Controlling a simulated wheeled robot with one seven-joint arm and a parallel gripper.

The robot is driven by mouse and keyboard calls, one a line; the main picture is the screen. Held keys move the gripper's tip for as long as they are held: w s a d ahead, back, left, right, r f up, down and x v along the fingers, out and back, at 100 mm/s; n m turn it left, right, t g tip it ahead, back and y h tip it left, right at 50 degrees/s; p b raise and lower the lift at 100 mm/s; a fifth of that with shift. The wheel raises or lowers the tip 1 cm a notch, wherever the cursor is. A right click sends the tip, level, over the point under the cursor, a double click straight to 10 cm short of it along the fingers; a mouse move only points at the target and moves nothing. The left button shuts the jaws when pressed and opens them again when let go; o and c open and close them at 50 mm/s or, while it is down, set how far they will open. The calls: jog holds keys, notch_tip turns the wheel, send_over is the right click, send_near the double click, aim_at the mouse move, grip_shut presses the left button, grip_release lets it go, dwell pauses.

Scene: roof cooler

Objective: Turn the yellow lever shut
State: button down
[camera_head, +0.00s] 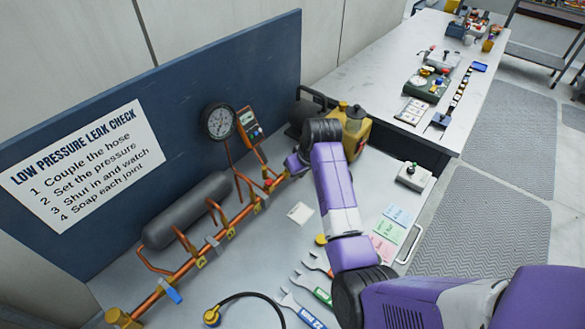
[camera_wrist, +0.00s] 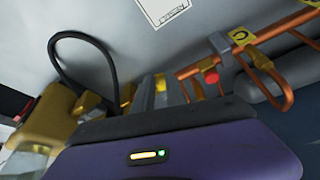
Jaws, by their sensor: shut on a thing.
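My gripper (camera_head: 296,164) is at the far right end of the copper pipe run (camera_head: 240,212), in front of the blue panel. It is shut on a small yellow piece (camera_wrist: 127,92), which appears to be the yellow lever. In the wrist view my gripper (camera_wrist: 143,98) sits beside the copper pipework, with the lever mostly hidden by the fingers and wrist housing. In the head view the lever is hidden behind my gripper, and its exact angle cannot be told.
A yellow pump unit (camera_head: 350,128) stands close behind my gripper. A blue lever (camera_head: 171,292) is on the near pipe. Wrenches (camera_head: 300,310) and coloured cards (camera_head: 397,215) lie on the bench.

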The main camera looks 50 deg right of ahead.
jog(key=shift+s+d+n+y+p, duration=0.1)
jog(key=shift+d+n+y+p, duration=0.35)
jog(key=shift+n, duration=0.5)
jog(key=shift+s+d+n+y+p, duration=0.1)
jog(key=shift+d+n+y+p, duration=0.15)
jog(key=shift+d+n, duration=0.55)
jog(key=shift+a, duration=0.15)
jog(key=c, duration=1.4)
grip_release()
jog(key=shift+o, duration=0.2)
jog(key=shift+r, duration=0.15)
jog(key=b+v, duration=0.1)
jog(key=v, duration=0.6)
jog(key=shift+r, duration=0.2)
jog(key=shift+s, duration=0.15)
